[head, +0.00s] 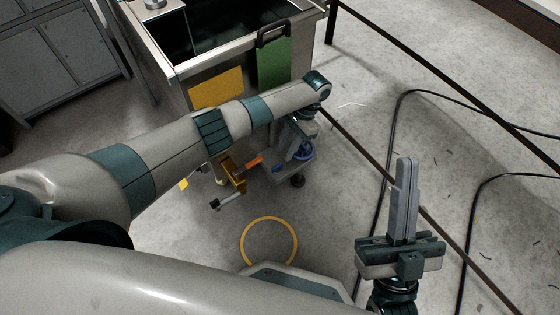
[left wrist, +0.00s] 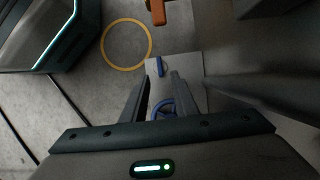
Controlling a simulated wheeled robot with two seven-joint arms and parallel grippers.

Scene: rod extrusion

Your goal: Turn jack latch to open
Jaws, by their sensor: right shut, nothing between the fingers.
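The jack at the foot of the metal bin shows a grey plate (head: 284,168), a blue ring-shaped part (head: 307,154), an orange piece (head: 254,162) and a yellow bracket (head: 232,174). I cannot tell which part is the latch. My left gripper (head: 298,138) is above the jack, partly hidden by its own arm. In the left wrist view its fingers (left wrist: 160,88) are apart, with the blue ring (left wrist: 163,107) visible between them; contact is unclear. A small blue piece (left wrist: 160,68) and the orange piece (left wrist: 157,12) lie beyond. My right gripper (head: 405,165) is shut and empty, pointing up.
The open metal bin (head: 222,60) carries a yellow panel (head: 217,86) and a green panel (head: 274,62). A yellow ring (head: 242,243) lies on the floor. Black cables (head: 385,160) and a dark rail (head: 440,225) cross the floor at right. Grey cabinets (head: 55,60) stand at far left.

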